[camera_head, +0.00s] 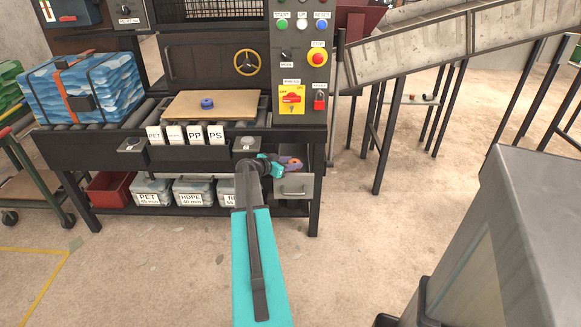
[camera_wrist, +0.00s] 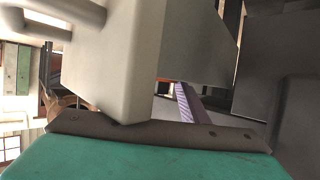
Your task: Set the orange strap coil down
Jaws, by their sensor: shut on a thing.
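My gripper (camera_head: 291,163) is at the right end of the baler's front, just above a small open grey drawer (camera_head: 296,187). It is shut on the orange strap coil (camera_head: 295,166), of which only a small orange patch shows between the fingers. In the wrist view a pale block and dark surfaces fill most of the picture, and a purple-grey ribbed strip (camera_wrist: 190,108) shows beyond them. I cannot tell whether the coil touches the drawer.
A blue coil (camera_head: 207,103) lies on a cardboard sheet (camera_head: 180,105) on the baler's bed. Labelled bins (camera_head: 194,192) and a red bin (camera_head: 109,188) stand underneath. A grey cabinet (camera_head: 530,240) stands at right. Floor between is clear.

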